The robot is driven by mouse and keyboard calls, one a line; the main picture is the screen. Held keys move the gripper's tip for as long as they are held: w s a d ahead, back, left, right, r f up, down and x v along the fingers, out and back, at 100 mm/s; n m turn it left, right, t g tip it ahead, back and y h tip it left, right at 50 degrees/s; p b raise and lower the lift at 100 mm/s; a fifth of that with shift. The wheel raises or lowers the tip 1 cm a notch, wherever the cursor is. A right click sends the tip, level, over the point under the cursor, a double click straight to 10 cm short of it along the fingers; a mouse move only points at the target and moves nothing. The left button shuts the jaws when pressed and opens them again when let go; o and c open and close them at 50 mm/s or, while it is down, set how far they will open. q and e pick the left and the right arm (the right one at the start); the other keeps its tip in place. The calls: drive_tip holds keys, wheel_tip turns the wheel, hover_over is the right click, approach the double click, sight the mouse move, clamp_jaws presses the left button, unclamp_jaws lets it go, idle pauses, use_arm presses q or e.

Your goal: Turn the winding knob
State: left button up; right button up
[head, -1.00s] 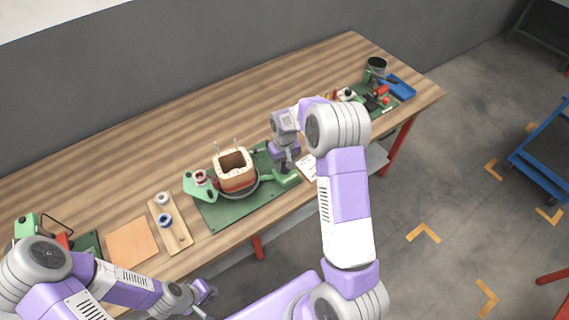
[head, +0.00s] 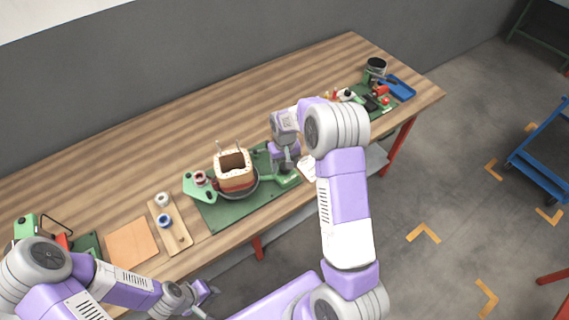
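The winding fixture stands on a green base plate (head: 226,215) at the middle of the bench. It carries a cream and red-brown square coil (head: 236,180) with a hollow centre and two thin pins on top. A green bracket (head: 288,181) is at its right end and a green plate (head: 198,191) with a red and white spool at its left. My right gripper (head: 286,164) points down at the right bracket; its fingertips and any knob there are hidden or too small to tell. My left gripper (head: 207,297) is low at the bench's front edge, seemingly open and empty.
A wooden board (head: 178,236) with white and blue spools and an orange sheet (head: 131,243) lie left of the fixture. A white paper (head: 308,170) is right of it. A blue tray (head: 403,88) and a dark cup (head: 376,66) stand far right. The bench's back strip is clear.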

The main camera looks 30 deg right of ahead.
wheel_tip(320, 180, up, 8)
drive_tip(key=shift+f+p, duration=0.2)
drive_tip(key=shift+p, duration=0.2)
idle(0.3)
drive_tip(key=shift+f, duration=0.1)
idle(0.3)
